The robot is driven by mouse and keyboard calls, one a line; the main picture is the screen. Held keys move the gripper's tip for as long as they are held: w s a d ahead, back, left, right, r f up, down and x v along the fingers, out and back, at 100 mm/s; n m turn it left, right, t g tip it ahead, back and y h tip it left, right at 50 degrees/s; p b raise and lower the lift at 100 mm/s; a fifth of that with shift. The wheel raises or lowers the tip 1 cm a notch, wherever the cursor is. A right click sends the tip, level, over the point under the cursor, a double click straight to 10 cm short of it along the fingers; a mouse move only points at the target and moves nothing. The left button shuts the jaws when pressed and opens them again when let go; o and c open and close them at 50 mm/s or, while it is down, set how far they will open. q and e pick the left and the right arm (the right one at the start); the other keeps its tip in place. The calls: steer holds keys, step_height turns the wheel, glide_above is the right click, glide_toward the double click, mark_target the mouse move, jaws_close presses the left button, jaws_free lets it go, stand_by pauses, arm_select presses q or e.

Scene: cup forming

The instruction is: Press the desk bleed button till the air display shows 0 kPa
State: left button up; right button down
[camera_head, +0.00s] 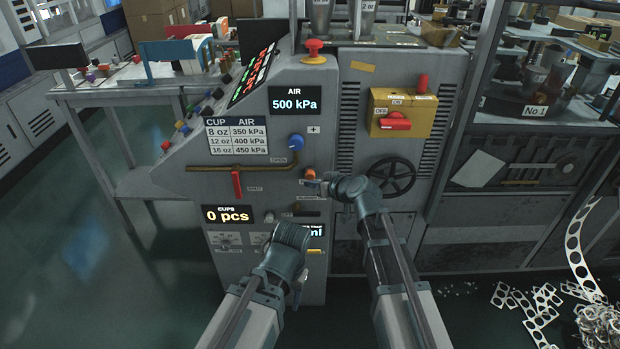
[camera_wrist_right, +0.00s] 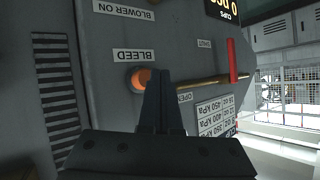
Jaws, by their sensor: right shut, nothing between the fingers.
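The air display (camera_head: 294,104) reads 500 kPa on the grey machine. The orange bleed button (camera_head: 310,173) is on the machine's front, below the blue knob. In the right wrist view the bleed button (camera_wrist_right: 140,79) sits under the BLEED label (camera_wrist_right: 134,56), partly hidden by my fingers. My right gripper (camera_head: 306,183) is shut and empty, its tips at the button's lower edge in the head view. It also shows in the right wrist view (camera_wrist_right: 158,75). I cannot tell whether it touches the button. My left gripper (camera_head: 298,300) hangs low before the machine; its fingers are unclear.
A blue knob (camera_head: 296,141) and a red lever (camera_head: 237,183) on a brass pipe are nearby. A black handwheel (camera_head: 392,176) is right of my right wrist. A yellow switch box (camera_head: 402,113) and a red emergency button (camera_head: 314,48) are higher up. Metal scrap (camera_head: 540,305) lies at lower right.

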steer(key=shift+w, duration=0.2)
stand_by(0.4)
steer(key=shift+w, duration=0.25)
steer(key=shift+w, duration=0.5)
stand_by(0.7)
stand_by(0.4)
steer(key=shift+s, duration=0.95)
steer(key=s, duration=0.5)
stand_by(0.6)
